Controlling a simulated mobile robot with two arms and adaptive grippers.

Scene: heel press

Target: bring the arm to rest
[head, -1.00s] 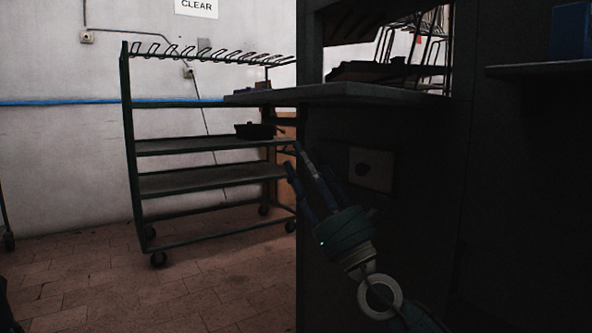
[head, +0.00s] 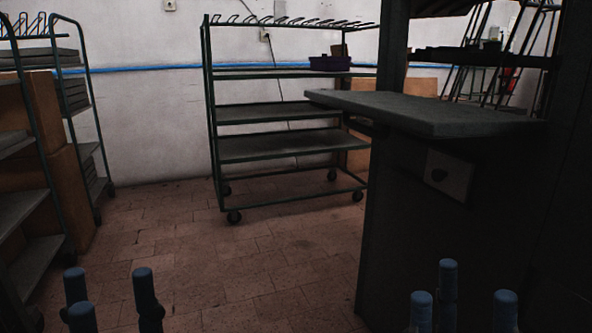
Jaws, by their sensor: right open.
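My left gripper (head: 108,296) shows at the lower left of the head view. Its blue fingertips point up and stand apart with nothing between them. My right gripper (head: 461,298) shows at the lower right, below the press's grey shelf. Its blue fingers are spread and empty. The palms and arms of both are below the picture edge. Neither gripper touches anything in view.
A green wheeled rack (head: 280,148) stands by the back wall, with a purple bin (head: 330,63) on an upper shelf. Another rack (head: 32,190) with brown boxes is at the left. The dark machine with a grey shelf (head: 425,112) fills the right. The tiled floor between is clear.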

